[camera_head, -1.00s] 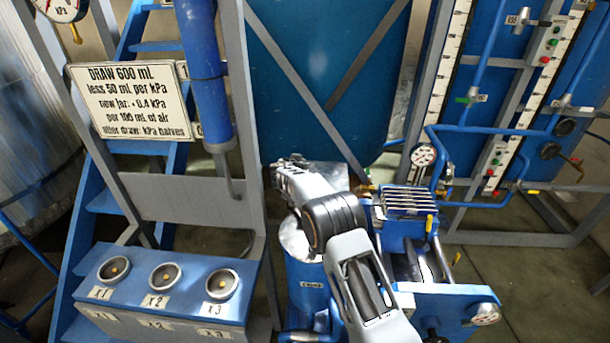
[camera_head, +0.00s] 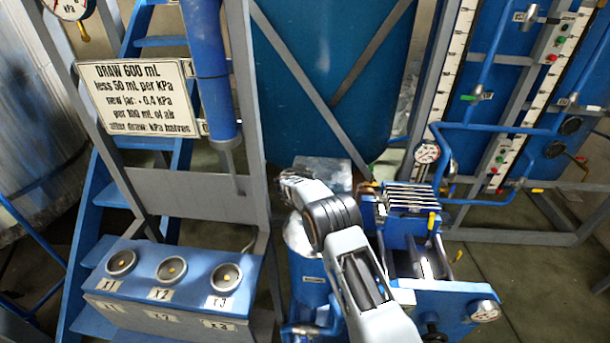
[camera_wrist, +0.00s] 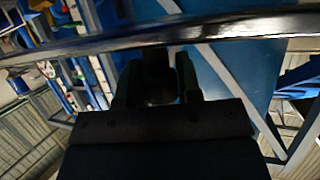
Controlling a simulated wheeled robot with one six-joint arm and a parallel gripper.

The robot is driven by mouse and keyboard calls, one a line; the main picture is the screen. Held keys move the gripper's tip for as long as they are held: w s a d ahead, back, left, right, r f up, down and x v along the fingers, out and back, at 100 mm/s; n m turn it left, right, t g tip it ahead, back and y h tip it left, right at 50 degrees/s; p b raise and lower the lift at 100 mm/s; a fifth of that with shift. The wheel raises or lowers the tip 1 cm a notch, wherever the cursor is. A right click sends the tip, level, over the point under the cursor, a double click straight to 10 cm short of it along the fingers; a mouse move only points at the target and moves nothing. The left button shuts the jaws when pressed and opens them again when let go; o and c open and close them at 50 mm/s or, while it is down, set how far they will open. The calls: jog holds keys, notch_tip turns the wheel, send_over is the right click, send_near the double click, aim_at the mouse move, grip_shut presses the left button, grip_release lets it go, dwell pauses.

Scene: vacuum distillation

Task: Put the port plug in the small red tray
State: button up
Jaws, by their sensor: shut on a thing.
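My gripper (camera_wrist: 157,82) shows dark in the wrist view, its two fingers closed on a dark thing (camera_wrist: 158,92) between them. This is likely the port plug, but it is too dark to make out its shape. In the head view my arm reaches up and away, with the wrist end (camera_head: 300,188) above a blue cylindrical vessel (camera_head: 310,280). The fingertips and the held thing cannot be made out there. I see no small red tray in either view.
A blue stand with a finned top (camera_head: 412,197) is close right of my arm. A sloped blue panel with three round ports (camera_head: 150,300) is at lower left. A lettered sign (camera_head: 140,97) hangs on the grey frame. Open floor (camera_head: 540,285) shows at lower right.

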jog(key=shift+f, duration=0.15)
jog(key=o, duration=1)
